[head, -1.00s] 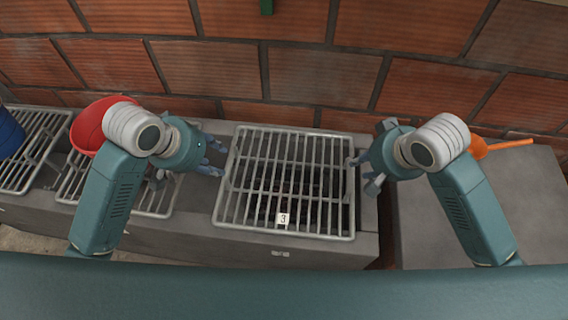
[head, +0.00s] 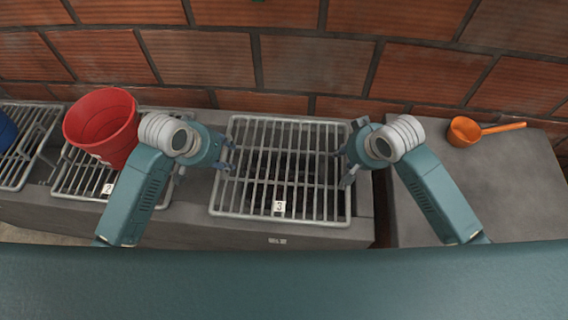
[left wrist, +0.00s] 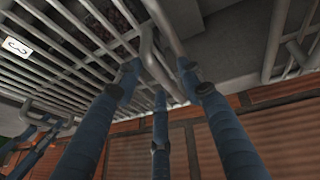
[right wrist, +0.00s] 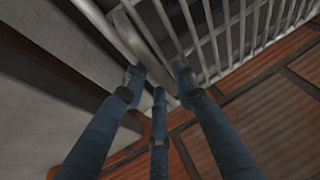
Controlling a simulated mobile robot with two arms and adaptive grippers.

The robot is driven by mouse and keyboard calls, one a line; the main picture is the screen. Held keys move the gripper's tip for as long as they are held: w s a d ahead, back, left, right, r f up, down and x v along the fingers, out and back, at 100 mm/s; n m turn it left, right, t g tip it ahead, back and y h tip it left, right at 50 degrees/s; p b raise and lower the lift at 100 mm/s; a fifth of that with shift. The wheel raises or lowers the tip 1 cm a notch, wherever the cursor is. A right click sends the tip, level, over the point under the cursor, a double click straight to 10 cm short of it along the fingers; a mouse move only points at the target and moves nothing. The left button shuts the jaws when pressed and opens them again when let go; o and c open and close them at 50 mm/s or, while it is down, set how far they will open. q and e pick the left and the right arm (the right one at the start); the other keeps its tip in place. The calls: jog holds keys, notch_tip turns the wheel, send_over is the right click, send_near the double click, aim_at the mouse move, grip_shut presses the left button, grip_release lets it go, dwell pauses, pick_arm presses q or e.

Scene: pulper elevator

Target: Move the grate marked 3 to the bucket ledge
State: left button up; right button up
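The grey metal grate marked 3 (head: 278,209) lies flat over a dark opening in the concrete ledge in the head view. Its white tag shows at the near side, and also in the left wrist view (left wrist: 17,47). My left gripper (head: 229,156) is open at the grate's left edge, its fingers around or close beside the side handle (left wrist: 150,50). My right gripper (head: 347,160) is open at the right edge, its fingers spread near the other handle (right wrist: 150,35). Contact cannot be told. I cannot tell which surface is the bucket ledge.
A red bucket (head: 101,125) stands at the left on another grate (head: 75,184). A blue bucket (head: 5,131) is at the far left edge. An orange ladle (head: 466,131) lies on the concrete slab (head: 455,185) at right, otherwise clear. A brick wall (head: 300,65) closes the back.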

pick_arm(q)
jog(key=shift+w+d+f, duration=0.1)
jog(key=shift+w+f, duration=0.15)
jog(key=shift+f, duration=0.25)
pick_arm(e)
jog(key=shift+w+a+f, duration=0.1)
jog(key=shift+w+f, duration=0.15)
jog(key=shift+f, duration=0.25)
pick_arm(q)
jog(key=c, duration=0.7)
pick_arm(e)
jog(key=c, duration=0.6)
pick_arm(q)
grip_shut()
pick_arm(e)
grip_shut()
pick_arm(q)
jog(key=shift+w+r, duration=0.15)
jog(key=shift+r, duration=0.15)
pick_arm(e)
jog(key=shift+w+r, duration=0.15)
jog(key=shift+r, duration=0.15)
